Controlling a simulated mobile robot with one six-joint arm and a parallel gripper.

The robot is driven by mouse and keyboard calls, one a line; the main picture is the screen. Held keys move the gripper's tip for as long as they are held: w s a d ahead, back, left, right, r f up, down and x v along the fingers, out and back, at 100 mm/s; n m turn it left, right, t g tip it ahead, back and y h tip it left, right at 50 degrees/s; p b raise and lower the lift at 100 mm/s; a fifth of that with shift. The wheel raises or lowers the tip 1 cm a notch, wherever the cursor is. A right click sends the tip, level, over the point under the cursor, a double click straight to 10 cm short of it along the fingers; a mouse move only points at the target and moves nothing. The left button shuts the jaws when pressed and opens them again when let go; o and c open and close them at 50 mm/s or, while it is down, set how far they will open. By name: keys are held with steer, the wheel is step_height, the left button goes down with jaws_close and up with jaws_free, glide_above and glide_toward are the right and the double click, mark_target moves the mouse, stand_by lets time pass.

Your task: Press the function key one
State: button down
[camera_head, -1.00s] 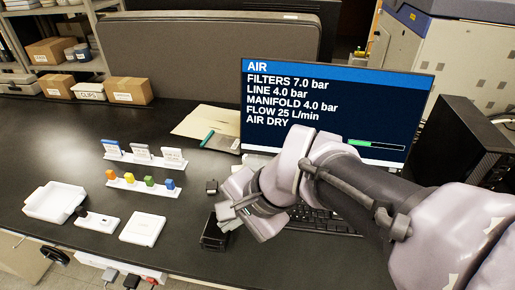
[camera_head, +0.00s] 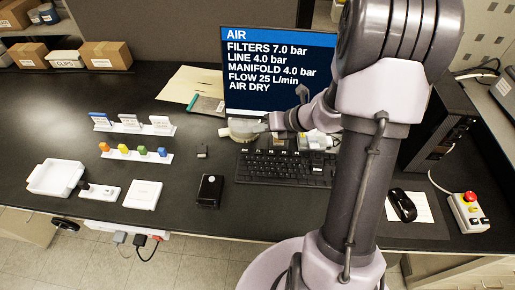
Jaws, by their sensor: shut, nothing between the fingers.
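The black keyboard (camera_head: 282,168) lies in front of the monitor, with small pale labels along its back row. The function key one cannot be read for certain at this size; the left end of that back row (camera_head: 245,152) is visible. My gripper (camera_head: 232,132) is above and behind the keyboard's back left corner, in front of the monitor's lower left. It is shut and holds nothing. It appears apart from the keys, though its height over them is hard to tell. My arm covers the keyboard's right end.
The monitor (camera_head: 275,70) stands close behind the keyboard. A small black box (camera_head: 209,190) is left of it. A mouse (camera_head: 402,205) and a red-button box (camera_head: 468,212) are at right. Coloured blocks (camera_head: 137,154) and white trays (camera_head: 56,177) are at left.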

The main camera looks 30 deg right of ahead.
mark_target(261, 153)
steer(key=shift+f, duration=0.1)
steer(key=f+b, duration=0.7)
steer(key=f, duration=0.1)
steer(key=shift+w+d+f+b, duration=0.15)
steer(key=shift+w+f+b, duration=0.1)
steer(key=shift+w+b, duration=0.1)
stand_by(1.6)
steer(key=shift+f+b, duration=0.3)
steer(key=shift+f, duration=0.1)
steer(key=shift+f+b, duration=0.3)
steer(key=shift+f, duration=0.1)
stand_by(0.3)
stand_by(0.4)
steer(key=shift+r+p, duration=0.75)
steer(key=shift+r, duration=0.1)
